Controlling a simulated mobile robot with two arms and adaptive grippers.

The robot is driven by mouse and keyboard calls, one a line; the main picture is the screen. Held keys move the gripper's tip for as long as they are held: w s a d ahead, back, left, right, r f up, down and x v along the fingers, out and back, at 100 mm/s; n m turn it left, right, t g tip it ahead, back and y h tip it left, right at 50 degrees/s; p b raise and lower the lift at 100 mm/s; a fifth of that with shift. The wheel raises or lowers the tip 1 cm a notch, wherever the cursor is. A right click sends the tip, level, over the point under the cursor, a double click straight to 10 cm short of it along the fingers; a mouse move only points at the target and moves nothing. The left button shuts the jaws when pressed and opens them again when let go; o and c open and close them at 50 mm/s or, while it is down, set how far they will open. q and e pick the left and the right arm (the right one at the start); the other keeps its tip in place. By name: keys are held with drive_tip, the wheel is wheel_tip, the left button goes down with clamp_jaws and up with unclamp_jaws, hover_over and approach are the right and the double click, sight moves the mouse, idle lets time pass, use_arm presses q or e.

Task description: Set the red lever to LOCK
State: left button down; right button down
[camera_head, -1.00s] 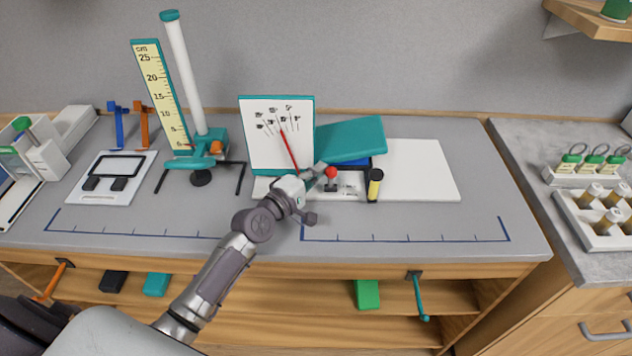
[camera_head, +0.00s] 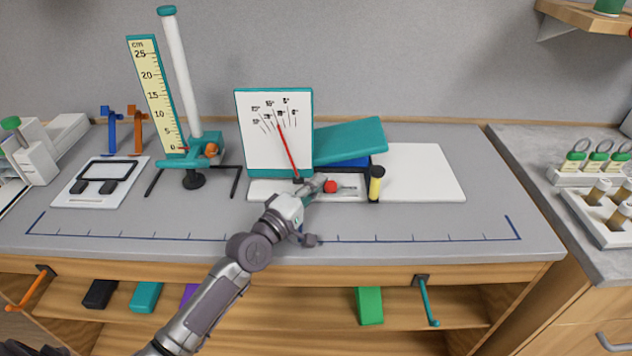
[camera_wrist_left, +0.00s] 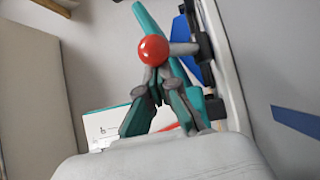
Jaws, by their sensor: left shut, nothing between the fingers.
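The red-knobbed lever (camera_head: 330,186) stands in a small light panel (camera_head: 351,195) at the foot of the dial board. Its knob sits low, close to the panel, with a grey stem to its right. The panel's lettering is too small to read, so I cannot tell which mark the lever points to. My left gripper (camera_head: 318,182) is shut and empty, just left of the knob. In the left wrist view the red knob (camera_wrist_left: 153,50) shows just beyond the closed fingertips (camera_wrist_left: 158,92); I cannot tell whether they touch.
The dial board (camera_head: 262,115) with a red needle stands behind my gripper. A white plate (camera_head: 425,172) lies farther right. The front of the bench is clear.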

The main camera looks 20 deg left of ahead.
use_arm(q)
drive_tip(key=shift+s+a+f, duration=0.1)
drive_tip(key=shift+s, duration=0.15)
drive_tip(key=v, duration=1.1)
drive_tip(key=shift+s, duration=0.2)
